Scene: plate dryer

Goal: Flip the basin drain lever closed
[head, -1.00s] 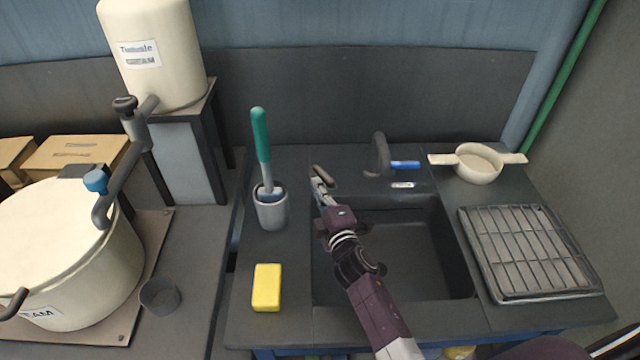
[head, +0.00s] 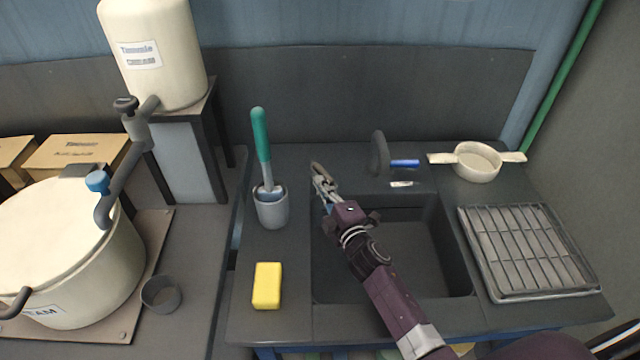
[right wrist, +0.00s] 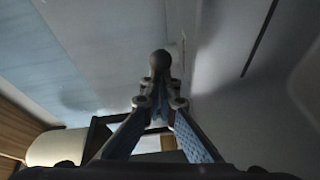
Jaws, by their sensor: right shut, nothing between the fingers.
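The basin drain lever (head: 317,166) is a small brownish handle at the back left corner of the basin (head: 420,250). Only its end shows in the head view, just past my right fingertips; the rest is hidden by the gripper. In the right wrist view a dark rounded knob (right wrist: 160,62), likely the lever's end, stands straight beyond the fingertips. My right gripper (head: 322,182) reaches over the basin's left side and is shut and empty, close to the lever. I cannot tell whether it touches it. In the right wrist view its fingertips (right wrist: 160,102) are together. My left gripper is not in view.
A grey cup with a green-handled brush (head: 261,140) stands left of the lever. A yellow sponge (head: 267,286) lies nearer. A dark faucet with a blue handle (head: 404,163) is behind the basin. A cream strainer (head: 477,162) and a drying rack (head: 528,251) are at right.

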